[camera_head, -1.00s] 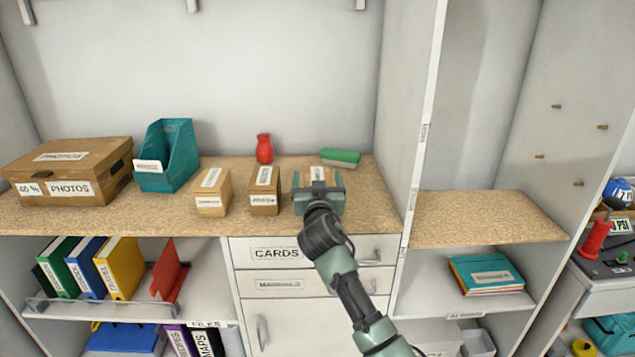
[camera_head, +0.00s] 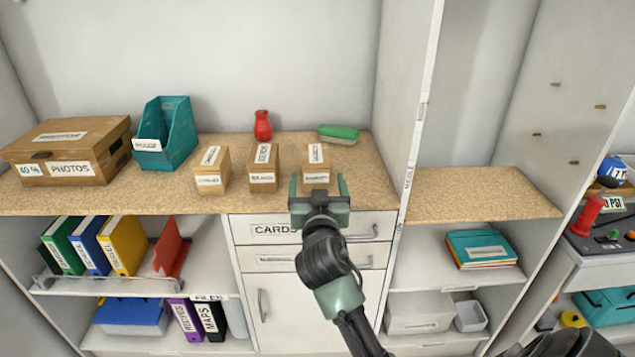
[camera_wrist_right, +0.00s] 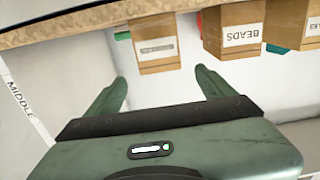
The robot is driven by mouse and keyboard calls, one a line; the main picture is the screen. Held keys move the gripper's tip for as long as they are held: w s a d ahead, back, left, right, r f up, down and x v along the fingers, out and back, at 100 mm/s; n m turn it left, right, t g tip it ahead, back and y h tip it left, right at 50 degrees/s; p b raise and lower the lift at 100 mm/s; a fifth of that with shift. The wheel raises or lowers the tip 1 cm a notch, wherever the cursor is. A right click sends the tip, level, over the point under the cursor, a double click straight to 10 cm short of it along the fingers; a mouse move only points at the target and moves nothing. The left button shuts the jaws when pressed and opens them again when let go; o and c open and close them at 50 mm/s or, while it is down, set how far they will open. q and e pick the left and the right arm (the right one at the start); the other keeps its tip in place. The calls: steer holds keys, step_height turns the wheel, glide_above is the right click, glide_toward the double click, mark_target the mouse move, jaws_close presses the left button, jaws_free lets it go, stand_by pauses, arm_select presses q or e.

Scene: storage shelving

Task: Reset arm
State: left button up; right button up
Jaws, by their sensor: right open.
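My right gripper (camera_head: 319,188) is open and empty in front of the counter edge, above the drawer fronts. In the right wrist view its two green fingers (camera_wrist_right: 162,88) stand apart with nothing between them. A small labelled wooden box (camera_head: 316,167) stands on the counter just behind the gripper, apart from it. That box also shows in the right wrist view (camera_wrist_right: 154,42), beyond the fingertips. My left gripper is not in view.
Two more wooden boxes (camera_head: 264,168) (camera_head: 212,170) stand left on the counter (camera_head: 120,200). A red vase (camera_head: 262,125), green brush-like item (camera_head: 338,134), teal file holder (camera_head: 166,135) and photos box (camera_head: 70,150) stand there too. An upright divider (camera_head: 413,130) is to the right.

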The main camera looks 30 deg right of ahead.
stand_by(0.3)
steer(key=s+a+f+n+g+y, duration=0.2)
steer(key=s+a+f+g+y, duration=0.1)
steer(key=s+f, duration=0.5)
steer(key=s+a+f+n+g+y, duration=0.2)
steer(key=s+a+f+g, duration=0.3)
steer(key=f, duration=0.6)
steer(key=s+a+f+n+g+y, duration=0.2)
steer(key=s+a+f, duration=0.2)
steer(key=s, duration=0.6)
steer(key=s+a+f+n+g+y, duration=0.2)
steer(key=s+a+f, duration=0.15)
steer(key=s, duration=0.65)
step_height(320, 180, down, 23)
steer(key=g, duration=0.1)
steer(key=s+d+f+g+p, duration=0.1)
steer(key=s+d+f, duration=0.1)
steer(key=s+f, duration=1.5)
steer(key=shift+s+d+n+p, duration=0.2)
steer(key=shift+s+n+p, duration=0.15)
steer(key=shift+s, duration=0.1)
